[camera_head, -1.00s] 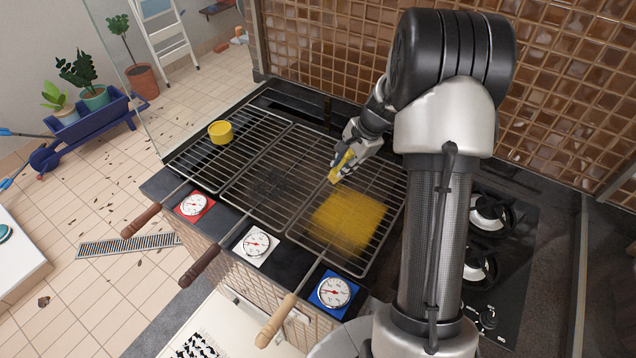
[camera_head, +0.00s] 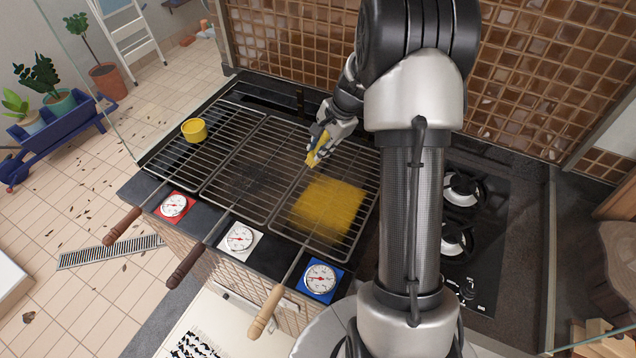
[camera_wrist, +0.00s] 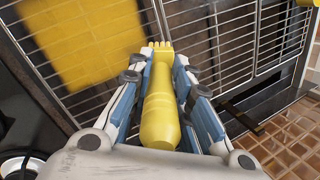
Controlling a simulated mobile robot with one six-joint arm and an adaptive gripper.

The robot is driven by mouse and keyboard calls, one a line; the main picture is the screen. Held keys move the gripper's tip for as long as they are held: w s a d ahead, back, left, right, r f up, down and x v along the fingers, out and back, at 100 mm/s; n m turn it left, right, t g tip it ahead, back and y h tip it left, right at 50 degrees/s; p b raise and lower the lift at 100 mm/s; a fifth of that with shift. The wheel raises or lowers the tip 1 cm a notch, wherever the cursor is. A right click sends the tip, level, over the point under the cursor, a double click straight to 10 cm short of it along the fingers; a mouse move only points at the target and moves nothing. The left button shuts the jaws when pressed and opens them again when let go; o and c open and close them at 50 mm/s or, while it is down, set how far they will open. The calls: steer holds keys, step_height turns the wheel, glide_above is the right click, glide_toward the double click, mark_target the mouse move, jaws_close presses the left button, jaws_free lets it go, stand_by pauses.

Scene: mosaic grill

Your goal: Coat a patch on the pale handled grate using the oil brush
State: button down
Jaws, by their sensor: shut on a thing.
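My gripper (camera_head: 326,137) is shut on the yellow oil brush (camera_head: 317,150) above the back part of the right-hand grate. The brush also shows in the wrist view (camera_wrist: 160,105), lying between the fingers with its bristles pointing away from the palm. The right-hand grate (camera_head: 351,219) has a pale wooden handle (camera_head: 265,314) toward the front. A yellow oily patch (camera_head: 328,205) covers its middle; in the wrist view the patch (camera_wrist: 85,45) is at the upper left. The brush tip is behind the patch, apart from it in the picture; I cannot tell whether it touches the bars.
A middle grate with a dark handle (camera_head: 186,270) and a left grate with a reddish-brown handle (camera_head: 122,227) lie alongside. A yellow cup (camera_head: 194,130) stands on the left grate. Red, white and blue gauges line the front. Gas burners (camera_head: 461,189) are at right.

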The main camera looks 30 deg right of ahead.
steer(key=s+a+r+p, duration=0.35)
steer(key=s+a, duration=0.25)
steer(key=a, duration=0.4)
steer(key=f+b, duration=0.3)
steer(key=s+a+f+b, duration=0.1)
steer(key=shift+f, duration=0.25)
steer(key=shift+w, duration=0.1)
